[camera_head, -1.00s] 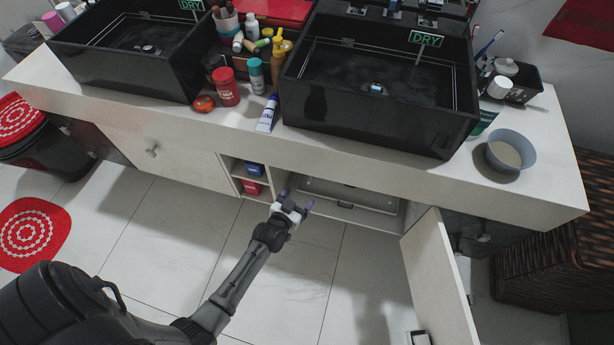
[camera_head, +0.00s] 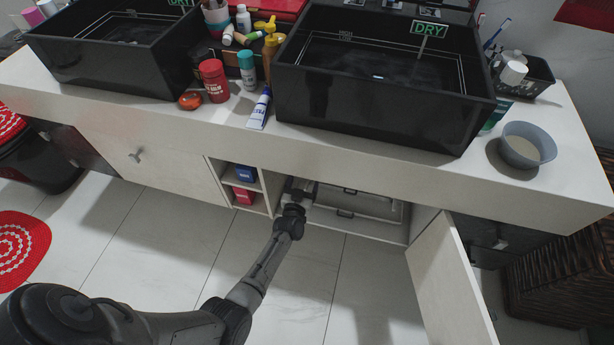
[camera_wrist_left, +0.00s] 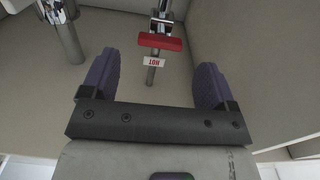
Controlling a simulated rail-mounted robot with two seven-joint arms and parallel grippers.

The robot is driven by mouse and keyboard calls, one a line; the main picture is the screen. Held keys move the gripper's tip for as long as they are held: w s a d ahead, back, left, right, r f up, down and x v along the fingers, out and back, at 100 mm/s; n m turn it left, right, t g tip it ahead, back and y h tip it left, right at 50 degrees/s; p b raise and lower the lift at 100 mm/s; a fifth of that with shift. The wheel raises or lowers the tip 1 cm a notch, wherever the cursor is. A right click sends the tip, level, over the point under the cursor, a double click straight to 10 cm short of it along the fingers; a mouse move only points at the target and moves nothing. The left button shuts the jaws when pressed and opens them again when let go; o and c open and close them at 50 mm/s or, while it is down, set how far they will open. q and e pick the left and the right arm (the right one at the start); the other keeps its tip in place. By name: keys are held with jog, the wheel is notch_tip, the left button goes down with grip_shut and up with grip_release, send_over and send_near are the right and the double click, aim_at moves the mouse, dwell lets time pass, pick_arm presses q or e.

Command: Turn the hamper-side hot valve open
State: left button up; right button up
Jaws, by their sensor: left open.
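The hot valve shows in the left wrist view as a red handle (camera_wrist_left: 160,42) on a chrome fitting, with a white tag marked HOT (camera_wrist_left: 153,61) just below it. My left gripper (camera_wrist_left: 155,82) is open, its two purple fingers apart. The valve is ahead of it, between the fingers in the picture and apart from them. In the head view my left gripper (camera_head: 298,190) reaches into the open cabinet (camera_head: 372,228) under the right sink, partly hidden by the counter's edge. The valve is hidden in the head view. My right gripper is out of view.
The cabinet door (camera_head: 450,285) stands open at the right, near the wicker hamper (camera_head: 555,275). A shelf with blue and red boxes (camera_head: 244,196) is just left of my gripper.

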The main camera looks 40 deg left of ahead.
pick_arm(q)
jog(key=b+x, duration=0.2)
jog(key=x, duration=0.2)
jog(key=shift+w+f, duration=0.1)
jog(key=shift+f, duration=0.05)
jog(key=shift+w+a, duration=0.2)
jog(key=shift+w, duration=0.2)
jog(key=shift+c, duration=0.8)
jog(key=c, duration=0.8)
